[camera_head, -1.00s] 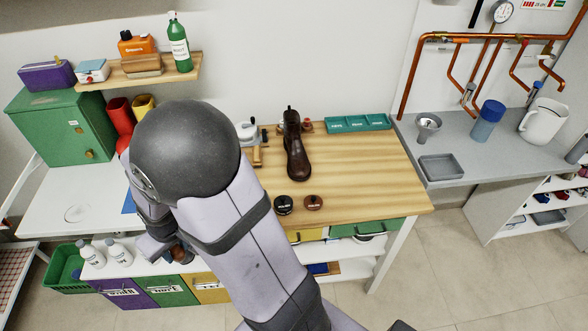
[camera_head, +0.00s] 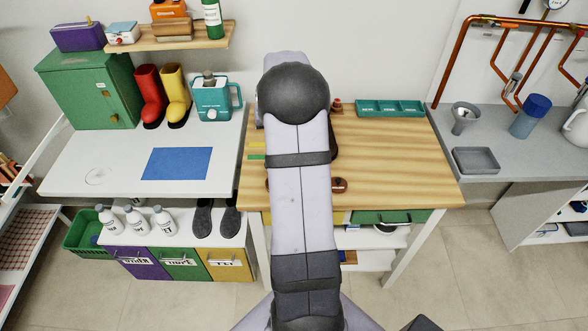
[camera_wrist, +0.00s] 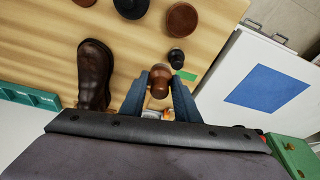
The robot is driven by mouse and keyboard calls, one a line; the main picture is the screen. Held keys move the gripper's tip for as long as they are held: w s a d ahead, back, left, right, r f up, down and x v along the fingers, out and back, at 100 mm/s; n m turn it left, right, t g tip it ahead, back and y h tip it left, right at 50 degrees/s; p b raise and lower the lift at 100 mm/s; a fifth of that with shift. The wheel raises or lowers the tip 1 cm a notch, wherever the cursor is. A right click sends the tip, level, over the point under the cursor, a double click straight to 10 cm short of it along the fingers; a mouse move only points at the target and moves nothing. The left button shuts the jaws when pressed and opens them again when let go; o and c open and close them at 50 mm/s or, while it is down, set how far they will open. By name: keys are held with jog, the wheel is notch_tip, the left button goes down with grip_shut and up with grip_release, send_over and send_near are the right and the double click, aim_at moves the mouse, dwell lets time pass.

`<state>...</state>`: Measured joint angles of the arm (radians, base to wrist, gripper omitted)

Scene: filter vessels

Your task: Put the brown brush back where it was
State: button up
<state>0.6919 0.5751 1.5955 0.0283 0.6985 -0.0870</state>
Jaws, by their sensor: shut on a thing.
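In the wrist view my gripper (camera_wrist: 159,98) is shut on the brown brush (camera_wrist: 160,76), whose round brown knob shows between the two fingers. Its lower part is hidden. The wooden bench top (camera_wrist: 215,45) lies beneath it. A small dark-knobbed brush (camera_wrist: 176,57) stands just beyond it, beside a green mark (camera_wrist: 187,75). In the head view my arm hides the gripper and the brush; a green mark (camera_head: 257,157) and a yellow mark (camera_head: 257,145) show on the bench left of the arm.
A brown boot (camera_wrist: 95,75) stands left of the gripper in the wrist view. A black tin (camera_wrist: 130,6) and a brown tin (camera_wrist: 182,19) lie farther off. A teal tray (camera_head: 390,108) is at the bench's back. The bench's right part is clear.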

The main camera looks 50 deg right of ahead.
jog(key=s+d, duration=0.2)
jog(key=d, duration=0.2)
jog(key=shift+m, duration=0.4)
jog(key=shift+w+f+p, duration=0.15)
jog(key=shift+f+p, duration=1.4)
jog(key=shift+f, duration=3.4)
jog(key=shift+f, duration=0.2)
jog(key=o, duration=0.9)
jog(key=shift+r, duration=0.2)
